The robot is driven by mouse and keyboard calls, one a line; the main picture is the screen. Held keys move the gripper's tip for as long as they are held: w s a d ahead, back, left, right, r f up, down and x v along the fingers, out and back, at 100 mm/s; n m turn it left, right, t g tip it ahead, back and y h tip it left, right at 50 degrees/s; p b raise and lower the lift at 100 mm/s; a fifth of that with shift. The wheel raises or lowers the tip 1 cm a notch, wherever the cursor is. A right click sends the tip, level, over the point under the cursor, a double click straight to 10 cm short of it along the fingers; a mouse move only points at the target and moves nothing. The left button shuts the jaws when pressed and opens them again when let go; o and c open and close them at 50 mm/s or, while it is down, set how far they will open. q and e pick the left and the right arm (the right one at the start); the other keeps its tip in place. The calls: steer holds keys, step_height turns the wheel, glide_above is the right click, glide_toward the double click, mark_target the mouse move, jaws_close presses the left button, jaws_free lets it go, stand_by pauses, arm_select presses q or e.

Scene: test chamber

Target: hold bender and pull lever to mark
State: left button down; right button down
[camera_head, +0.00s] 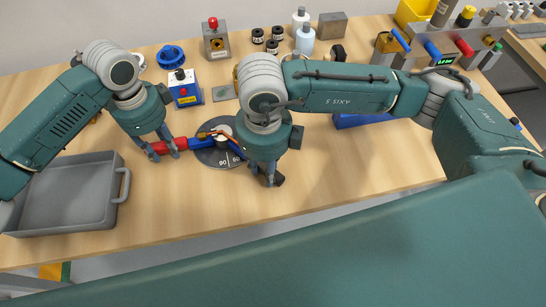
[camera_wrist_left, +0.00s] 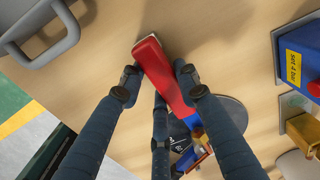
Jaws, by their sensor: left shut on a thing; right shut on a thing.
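The bender has a grey round dial with angle marks (camera_head: 213,157), a blue arm and a red handle (camera_head: 155,149). In the left wrist view the red handle (camera_wrist_left: 163,70) runs between the fingers of my left gripper (camera_wrist_left: 159,82). My left gripper (camera_head: 164,151) is shut on this handle, at the left of the dial. My right gripper (camera_head: 268,178) is shut on the dark end of the lever (camera_head: 279,180), at the right of the dial. My right wrist hides much of the lever and the dial's right side. A marking reading 90 shows near the dial's lower edge.
A grey tray (camera_head: 122,185) stands at the left front. A blue box with a red knob (camera_head: 184,88) and a grey box with a red button (camera_head: 216,40) stand behind the bender. Bottles (camera_head: 305,40) and small jars stand at the back. The front right tabletop is clear.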

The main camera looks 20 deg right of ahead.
steer(key=shift+s+a+m, duration=0.3)
steer(key=shift+a+m, duration=0.1)
steer(key=shift+a, duration=0.2)
steer(key=c, duration=1.3)
jaws_free()
steer(key=shift+r, duration=0.1)
step_height(320, 180, up, 12)
steer(key=shift+f, duration=0.1)
arm_select(q)
steer(key=c, duration=1.2)
jaws_free()
